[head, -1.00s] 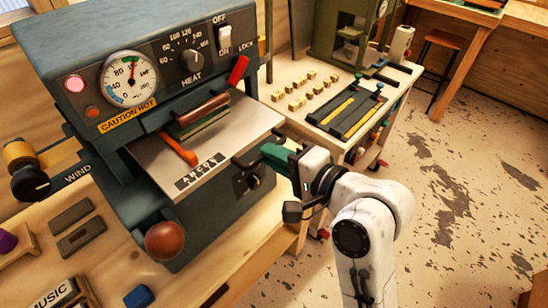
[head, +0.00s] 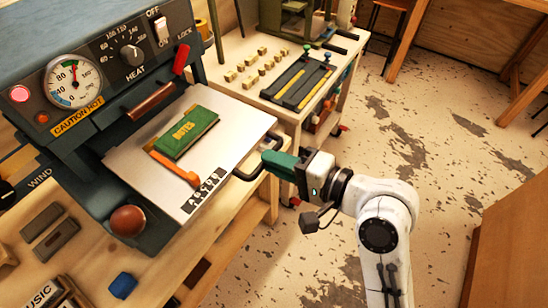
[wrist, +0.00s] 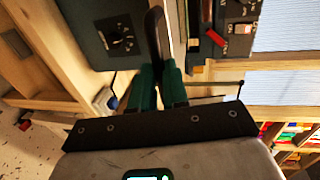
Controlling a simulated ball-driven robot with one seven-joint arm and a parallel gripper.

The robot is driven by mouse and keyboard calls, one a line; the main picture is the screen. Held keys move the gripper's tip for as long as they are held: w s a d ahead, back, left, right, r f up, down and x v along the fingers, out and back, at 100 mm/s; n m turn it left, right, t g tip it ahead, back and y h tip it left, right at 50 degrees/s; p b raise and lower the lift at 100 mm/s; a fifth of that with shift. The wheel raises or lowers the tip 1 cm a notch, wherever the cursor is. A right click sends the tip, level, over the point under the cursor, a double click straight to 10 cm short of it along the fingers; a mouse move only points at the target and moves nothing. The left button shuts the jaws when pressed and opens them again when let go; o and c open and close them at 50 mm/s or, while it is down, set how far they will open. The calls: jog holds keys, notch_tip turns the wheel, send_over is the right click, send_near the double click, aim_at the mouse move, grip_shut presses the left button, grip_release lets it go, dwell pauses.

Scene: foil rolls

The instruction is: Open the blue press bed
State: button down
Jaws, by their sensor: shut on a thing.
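The dark blue press (head: 105,75) stands on a wooden bench at the left of the head view. Its silver bed (head: 225,120) is slid out toward my arm. A green book marked NOTES (head: 186,132) lies on the bed beside an orange bar (head: 175,168). My gripper (head: 266,160) is shut on the black bed handle (head: 246,176) at the bed's outer edge. In the wrist view, the dark handle (wrist: 157,35) runs between my green fingers (wrist: 159,88).
A pale side table (head: 240,55) with small wooden blocks and a black tool tray (head: 298,80) stands behind the bed. A red-brown ball knob (head: 127,221) sticks out at the press's front. The floor to the right is largely clear.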

jog(key=c, duration=1.1)
grip_release()
jog(key=b+v, duration=0.1)
jog(key=v, duration=0.9)
jog(key=shift+s+d, duration=0.25)
jog(key=shift+d, duration=0.05)
jog(key=s+d+f+n+g+h, duration=0.1)
jog(key=s+d+f+g+h, duration=0.15)
jog(key=f, duration=0.55)
jog(key=s+d+f+n+g+h, duration=0.1)
jog(key=s+d+f+n+h, duration=0.2)
jog(key=f, duration=0.5)
jog(key=s+d+f+n+g+h, duration=0.1)
jog(key=s+d+f+h, duration=0.1)
jog(key=s+d+f, duration=0.1)
jog(key=s+d+f+n+g+h, duration=0.1)
jog(key=s+d+f+g+h, duration=0.1)
jog(key=s, duration=0.3)
jog(key=s+d+f+n+g+h, duration=0.1)
jog(key=s+d+f+g+h, duration=0.1)
jog(key=s+d+f+h, duration=0.1)
jog(key=shift+s+d+f, duration=0.65)
jog(key=shift+s+d, duration=0.25)
jog(key=shift+d, duration=0.1)
